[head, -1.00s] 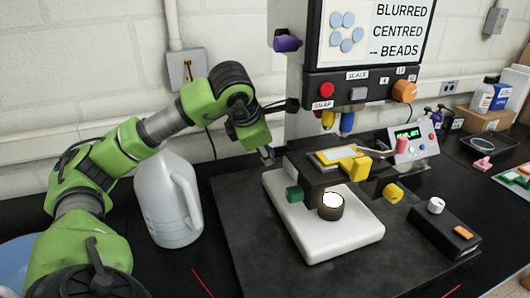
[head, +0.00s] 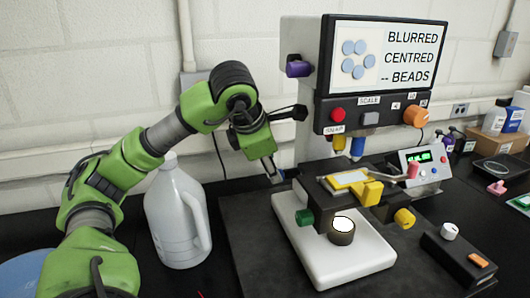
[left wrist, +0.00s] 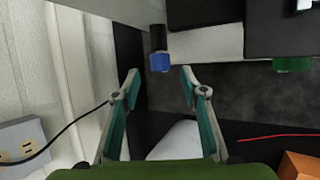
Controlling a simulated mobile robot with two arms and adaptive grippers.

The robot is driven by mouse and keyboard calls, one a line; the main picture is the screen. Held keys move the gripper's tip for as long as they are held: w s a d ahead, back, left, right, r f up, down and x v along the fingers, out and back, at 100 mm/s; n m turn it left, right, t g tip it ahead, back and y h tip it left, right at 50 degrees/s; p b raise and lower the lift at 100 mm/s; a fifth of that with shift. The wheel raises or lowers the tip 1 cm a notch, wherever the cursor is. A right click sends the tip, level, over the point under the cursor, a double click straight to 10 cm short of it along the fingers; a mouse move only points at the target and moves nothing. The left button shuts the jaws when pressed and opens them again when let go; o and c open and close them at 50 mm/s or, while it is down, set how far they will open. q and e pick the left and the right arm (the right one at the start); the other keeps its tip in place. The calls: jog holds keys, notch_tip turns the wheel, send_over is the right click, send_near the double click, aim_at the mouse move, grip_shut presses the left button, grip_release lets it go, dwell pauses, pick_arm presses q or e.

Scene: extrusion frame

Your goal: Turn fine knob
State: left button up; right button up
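In the head view the left gripper (head: 274,170) is beside the microscope's left side. A purple knob (head: 298,69) sits higher; a green knob (head: 305,217) is on the stage's left. My right gripper is out of view.
A white jug (head: 175,215) stands left of the base, under my left arm. A yellow knob (head: 404,218) is on the stage's right. A small control box (head: 450,250) and a grey panel with a green display (head: 420,170) stand to the right.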

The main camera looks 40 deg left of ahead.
pick_arm(q)
jog(key=v, duration=0.7)
jog(key=shift+f, duration=0.15)
